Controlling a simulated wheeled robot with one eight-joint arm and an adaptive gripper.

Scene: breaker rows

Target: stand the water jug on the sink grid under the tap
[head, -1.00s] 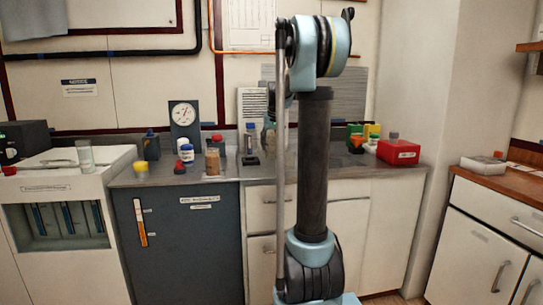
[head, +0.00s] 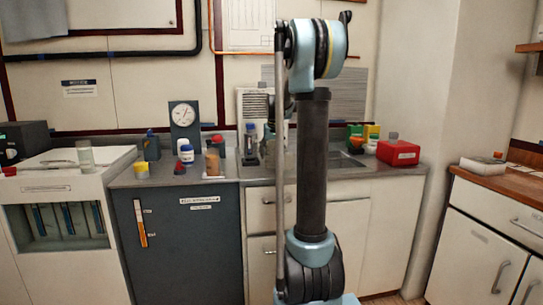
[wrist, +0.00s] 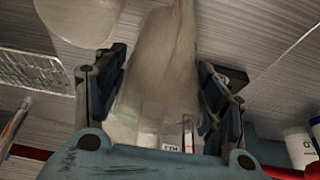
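In the wrist view a pale translucent vessel, which looks like the water jug (wrist: 158,70), stands between the two fingers of my gripper (wrist: 165,95). The fingers appear closed against its sides. Its far end runs out of the top of the picture, so I cannot tell its full shape or what is under it. A wire grid (wrist: 35,70), probably the sink grid, shows at upper left of the wrist view, apart from the jug. In the head view the steel sink (head: 352,160) shows right of my arm, which hides the tap and most of my gripper (head: 268,135).
Bottles and jars crowd the counter left of my arm, including a blue-capped bottle (head: 250,148) and an amber jar (head: 212,162). A red box (head: 398,152) stands right of the sink. White bottles (wrist: 300,148) show at the wrist view's right edge.

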